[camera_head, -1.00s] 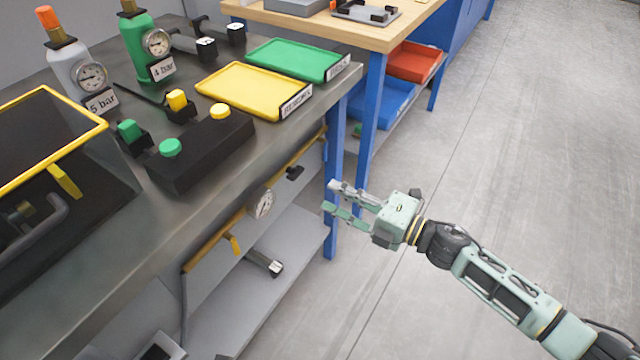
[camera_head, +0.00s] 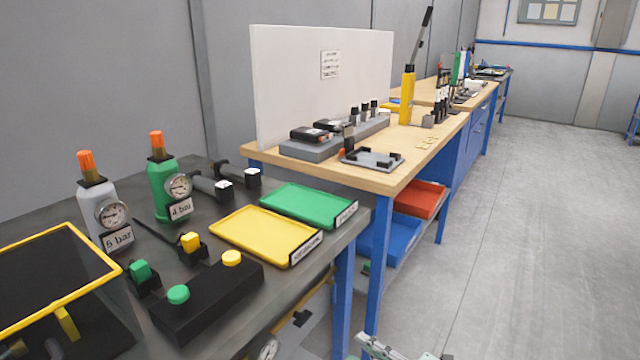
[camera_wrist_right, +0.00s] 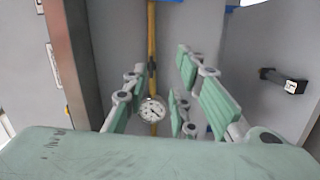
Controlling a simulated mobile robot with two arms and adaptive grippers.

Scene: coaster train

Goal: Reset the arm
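My right gripper (camera_wrist_right: 180,95) fills the middle of the right wrist view. Its green-padded fingers stand apart with nothing between them that I can see held. Past the fingers are a yellow pipe (camera_wrist_right: 152,60) and a round gauge (camera_wrist_right: 151,109) below the bench. In the head view only the top of a pale green arm part (camera_head: 395,348) shows at the bottom edge. My left gripper is in neither view.
The metal bench on the left holds a yellow tray (camera_head: 262,234), a green tray (camera_head: 308,205), a black button box (camera_head: 207,296) and two gauge bottles. A wooden table (camera_head: 404,150) stands behind. The floor (camera_head: 540,230) on the right is clear.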

